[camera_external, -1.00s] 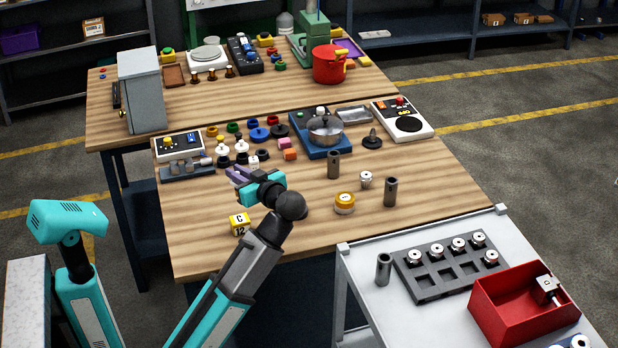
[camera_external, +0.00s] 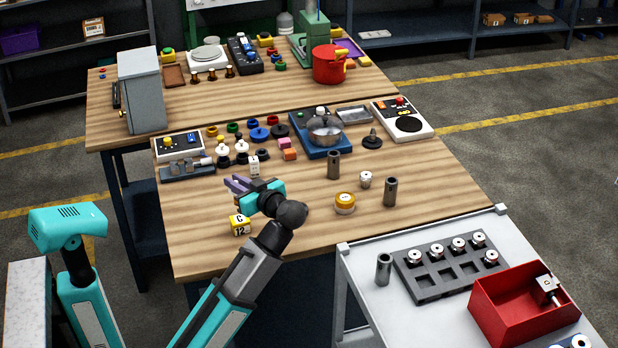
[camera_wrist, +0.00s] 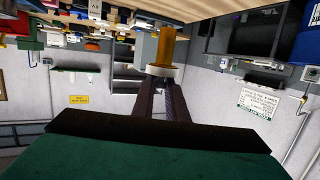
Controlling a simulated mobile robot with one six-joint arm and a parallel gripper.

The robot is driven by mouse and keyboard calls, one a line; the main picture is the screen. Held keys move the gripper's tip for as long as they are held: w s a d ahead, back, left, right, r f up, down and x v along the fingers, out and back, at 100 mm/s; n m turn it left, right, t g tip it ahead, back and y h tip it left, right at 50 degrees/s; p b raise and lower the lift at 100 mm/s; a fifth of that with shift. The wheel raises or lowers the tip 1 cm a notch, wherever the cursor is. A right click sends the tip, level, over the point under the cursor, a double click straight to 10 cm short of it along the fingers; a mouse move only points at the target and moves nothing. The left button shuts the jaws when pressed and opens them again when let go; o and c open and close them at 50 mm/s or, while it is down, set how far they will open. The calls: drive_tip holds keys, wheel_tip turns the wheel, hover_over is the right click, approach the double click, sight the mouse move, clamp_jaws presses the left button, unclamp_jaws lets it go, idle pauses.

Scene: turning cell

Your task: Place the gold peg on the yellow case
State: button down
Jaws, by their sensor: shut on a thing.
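My gripper (camera_external: 237,185) is shut on the gold peg, low over the front left of the near wooden table. In the wrist view the gold peg (camera_wrist: 167,46) stands out between the fingertips (camera_wrist: 163,80), with a pale collar at the fingers' end. In the external view the peg is mostly hidden by the gripper. A yellow block with white labels (camera_external: 240,224), likely the yellow case, sits on the table just below the gripper in the picture. A round yellow tin (camera_external: 345,203) stands farther right.
Grey cylinders (camera_external: 333,165) and a small white-topped part (camera_external: 366,180) stand right of the gripper. The front middle of the table is clear. A grey cart holds a red bin (camera_external: 525,310).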

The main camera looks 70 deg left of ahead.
drive_tip(key=shift+f+b, duration=0.95)
drive_tip(key=shift+f, duration=1.65)
drive_tip(key=shift+f, duration=0.1)
drive_tip(key=c, duration=1.8)
unclamp_jaws()
drive_tip(key=shift+o, duration=0.2)
drive_tip(key=shift+p+v, duration=0.35)
drive_tip(key=shift+v, duration=0.45)
drive_tip(key=p+v, duration=0.3)
drive_tip(key=v, duration=0.7)
drive_tip(key=shift+d, duration=0.2)
drive_tip(key=shift+w, duration=0.1)
